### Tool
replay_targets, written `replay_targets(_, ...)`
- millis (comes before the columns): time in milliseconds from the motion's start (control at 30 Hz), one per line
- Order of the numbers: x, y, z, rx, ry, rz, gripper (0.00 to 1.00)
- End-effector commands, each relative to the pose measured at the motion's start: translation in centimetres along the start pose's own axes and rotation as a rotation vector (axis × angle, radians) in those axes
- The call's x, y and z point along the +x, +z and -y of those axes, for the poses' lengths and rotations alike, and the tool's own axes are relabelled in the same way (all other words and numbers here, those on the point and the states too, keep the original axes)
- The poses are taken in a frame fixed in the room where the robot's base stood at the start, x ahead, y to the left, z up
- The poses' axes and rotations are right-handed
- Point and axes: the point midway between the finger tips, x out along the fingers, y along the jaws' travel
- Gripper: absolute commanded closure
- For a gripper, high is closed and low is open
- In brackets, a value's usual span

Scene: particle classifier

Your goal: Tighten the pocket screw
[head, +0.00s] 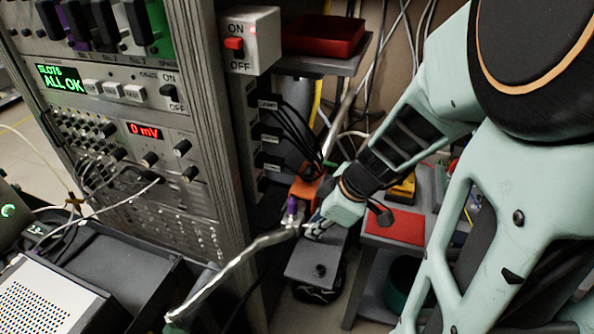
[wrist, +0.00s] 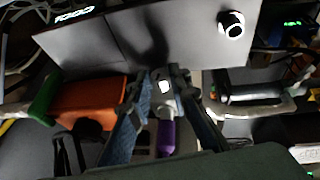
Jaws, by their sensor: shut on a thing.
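My gripper (head: 314,226) is at the end of a long silvery tube (head: 225,272). In the wrist view my gripper (wrist: 165,76) has its blue-padded fingers on either side of a small grey and purple fitting (wrist: 166,137), shut on its grey part. The fitting's purple part (head: 292,207) also shows in the head view, at the tube's right end. A grey block with a dark knob (head: 320,270) lies just below my gripper. I cannot tell which part is the pocket screw; the fingers hide some of the fitting.
An orange block (head: 308,190) stands close behind my gripper; it also shows with a green end in the wrist view (wrist: 88,100). The instrument rack (head: 215,140) rises at left. Black cables (head: 290,125) hang behind. A red-topped stand (head: 395,228) is at right.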

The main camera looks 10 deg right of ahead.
Motion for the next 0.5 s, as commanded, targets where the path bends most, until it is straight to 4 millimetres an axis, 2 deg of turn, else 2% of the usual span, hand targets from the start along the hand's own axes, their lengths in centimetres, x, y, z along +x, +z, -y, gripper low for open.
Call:
replay_targets(267,-0.02,-0.04,-0.14,0.012,-0.033,-0.001,1.0)
replay_targets(500,0.02,0.01,-0.45,0.065,-0.159,-0.003,1.0)
